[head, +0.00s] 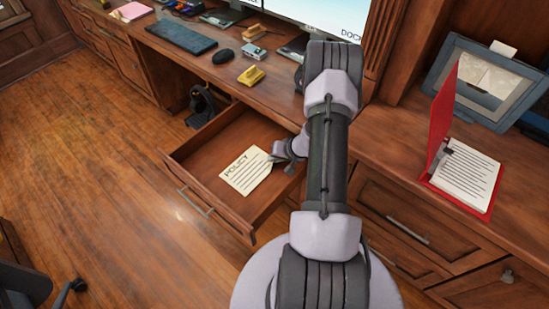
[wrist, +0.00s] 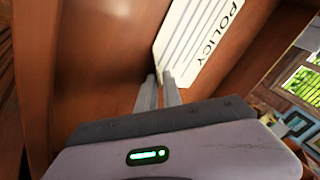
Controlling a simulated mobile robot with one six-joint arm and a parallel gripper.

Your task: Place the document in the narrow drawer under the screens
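The document (head: 247,171), a cream sheet headed "POLICY", is inside the open drawer (head: 208,153) below the desktop. My gripper (head: 276,159) reaches into the drawer from the right, at the document's right edge. In the wrist view the two fingers (wrist: 158,90) are close together, with a corner of the document (wrist: 192,45) between their tips. The gripper looks shut on that corner. The sheet lies over the drawer floor; I cannot tell if it rests fully on it. The screens (head: 318,14) stand on the desk above the drawer.
A red folder (head: 444,120) with a paper pad (head: 467,176) and a framed picture (head: 484,80) are on the right counter. The floor left of the drawer is clear.

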